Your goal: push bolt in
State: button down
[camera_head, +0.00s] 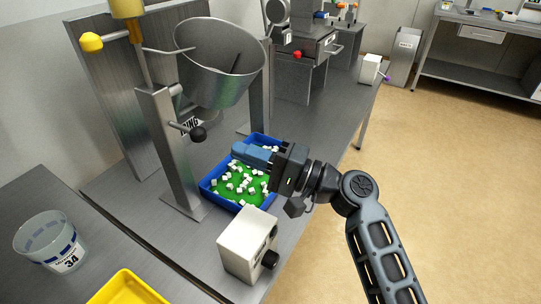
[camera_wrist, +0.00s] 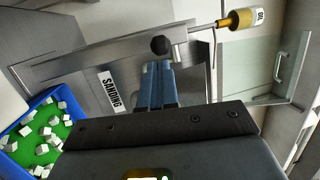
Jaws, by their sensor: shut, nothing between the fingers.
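The bolt shows as a black ball knob (camera_head: 198,134) on a short rod at the side of a grey metal post (camera_head: 166,145), below the tilted steel hopper. In the wrist view the black knob (camera_wrist: 160,45) stands just beyond my fingertips, near a bracket on the post. My gripper (camera_head: 236,149) has blue fingers that lie together, empty, to the right of the knob and a little lower in the head view. The fingers (camera_wrist: 157,66) point at the knob in the wrist view, with no contact clearly visible. How far the rod goes into the post is hidden.
A blue tray (camera_head: 205,187) with green bottom and several white cubes lies under my gripper. A grey-white control box (camera_head: 247,244) stands in front of it. The steel hopper (camera_head: 222,65) hangs above. A clear cup (camera_head: 49,243) and yellow tray (camera_head: 128,288) are at lower left.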

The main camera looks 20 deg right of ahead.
aim_at(205, 137)
jog(key=p+x, duration=0.1)
jog(key=x, duration=0.4)
jog(key=shift+w+a, duration=0.1)
jog(key=shift+w, duration=0.1)
jog(key=shift+a, duration=0.1)
jog(key=w+a+b, duration=0.1)
jog(key=w+a, duration=0.1)
jog(key=shift+w+b, duration=0.4)
jog(key=shift+r, duration=0.1)
